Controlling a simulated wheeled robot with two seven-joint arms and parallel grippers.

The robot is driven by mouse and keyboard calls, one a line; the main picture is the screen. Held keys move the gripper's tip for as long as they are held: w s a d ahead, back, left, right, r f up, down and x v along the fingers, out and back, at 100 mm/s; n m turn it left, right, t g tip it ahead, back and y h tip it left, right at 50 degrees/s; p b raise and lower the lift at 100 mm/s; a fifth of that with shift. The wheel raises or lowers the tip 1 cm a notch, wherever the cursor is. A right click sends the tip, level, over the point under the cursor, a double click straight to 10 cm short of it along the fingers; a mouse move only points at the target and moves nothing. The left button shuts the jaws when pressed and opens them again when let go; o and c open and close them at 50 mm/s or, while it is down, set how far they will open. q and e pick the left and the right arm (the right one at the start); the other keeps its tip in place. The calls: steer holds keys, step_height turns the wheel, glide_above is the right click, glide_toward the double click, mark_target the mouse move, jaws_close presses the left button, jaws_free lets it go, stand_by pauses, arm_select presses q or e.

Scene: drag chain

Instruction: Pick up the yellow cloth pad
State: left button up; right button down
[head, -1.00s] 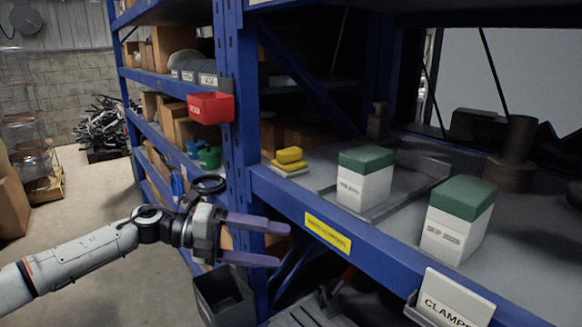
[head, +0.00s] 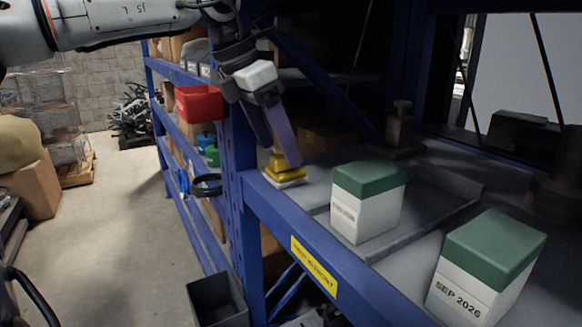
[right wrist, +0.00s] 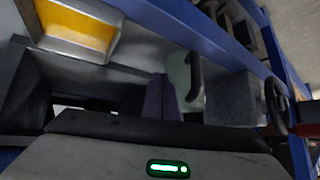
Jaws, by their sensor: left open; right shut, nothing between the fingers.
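The yellow cloth pad (head: 285,173) lies on a white pad (head: 288,183) near the front left corner of the shelf in the head view. My left gripper (head: 281,154) is open and points down over the yellow pad from above. Its purple fingers hide part of the pad. I cannot tell whether the fingers touch it. My right gripper (right wrist: 160,98) is shut and empty in the right wrist view. It does not show in the head view.
Two white boxes with green lids (head: 367,200) (head: 487,265) stand on the shelf to the right. A blue upright (head: 238,170) rises just left of the pad. A dark bin (head: 217,300) is below the shelf's front.

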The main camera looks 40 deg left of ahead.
mark_target(282, 156)
arm_select(q)
steer(key=x, duration=0.4)
steer(key=shift+w+a+p, duration=0.1)
steer(key=shift+w+p, duration=0.05)
steer(key=shift+p, duration=0.2)
arm_select(e)
steer(key=shift+s, duration=0.7)
arm_select(q)
steer(key=shift+w+f, duration=0.25)
steer(key=shift+f, duration=0.2)
arm_select(e)
steer(key=shift+w+r, duration=0.1)
steer(key=shift+w, duration=0.05)
steer(key=shift+w+r, duration=0.15)
steer(key=shift+w, duration=0.2)
arm_select(q)
steer(key=shift+c, duration=1)
arm_select(e)
steer(key=shift+w, duration=0.1)
arm_select(q)
steer(key=c, duration=0.9)
steer(key=shift+r, duration=0.1)
